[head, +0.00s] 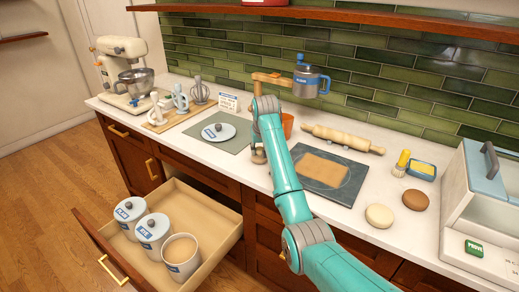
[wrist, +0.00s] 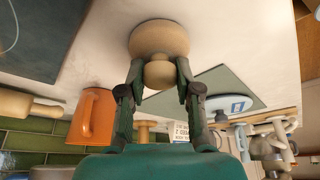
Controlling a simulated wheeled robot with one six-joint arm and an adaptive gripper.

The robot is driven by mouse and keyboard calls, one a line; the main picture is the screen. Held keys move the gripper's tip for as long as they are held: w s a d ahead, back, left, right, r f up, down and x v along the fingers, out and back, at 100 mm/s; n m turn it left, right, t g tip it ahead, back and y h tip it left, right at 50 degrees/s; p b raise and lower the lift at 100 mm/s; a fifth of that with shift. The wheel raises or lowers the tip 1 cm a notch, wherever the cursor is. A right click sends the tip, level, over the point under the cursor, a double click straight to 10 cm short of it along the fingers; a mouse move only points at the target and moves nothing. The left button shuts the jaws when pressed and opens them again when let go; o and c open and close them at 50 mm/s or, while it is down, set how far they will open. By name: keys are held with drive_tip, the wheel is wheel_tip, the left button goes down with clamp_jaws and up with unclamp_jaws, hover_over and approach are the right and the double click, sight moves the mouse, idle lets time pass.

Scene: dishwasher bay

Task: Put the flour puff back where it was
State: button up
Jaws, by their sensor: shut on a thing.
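The flour puff is a round beige pad (wrist: 160,38) with a small wooden knob (wrist: 158,74). In the wrist view my gripper (wrist: 158,82) is shut on that knob, with a finger on each side. The pad is at or just above the white counter; I cannot tell if it touches. In the head view my gripper (head: 258,150) is low over the counter, right of the grey-green mat (head: 237,143), and largely hidden by my arm. A labelled white canister without a lid (head: 182,255) stands in the open drawer (head: 212,238).
Two lidded canisters (head: 152,232) stand in the drawer. A lid (head: 218,131) lies on the mat. An orange mug (wrist: 93,115), a wooden stand, a blue-grey sifter (head: 310,80), a rolling pin (head: 342,138) and a dark board with dough (head: 345,185) are close to my arm.

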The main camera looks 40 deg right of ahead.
drive_tip(key=o, duration=1)
drive_tip(key=v, duration=1.2)
drive_tip(key=shift+a+r, duration=0.1)
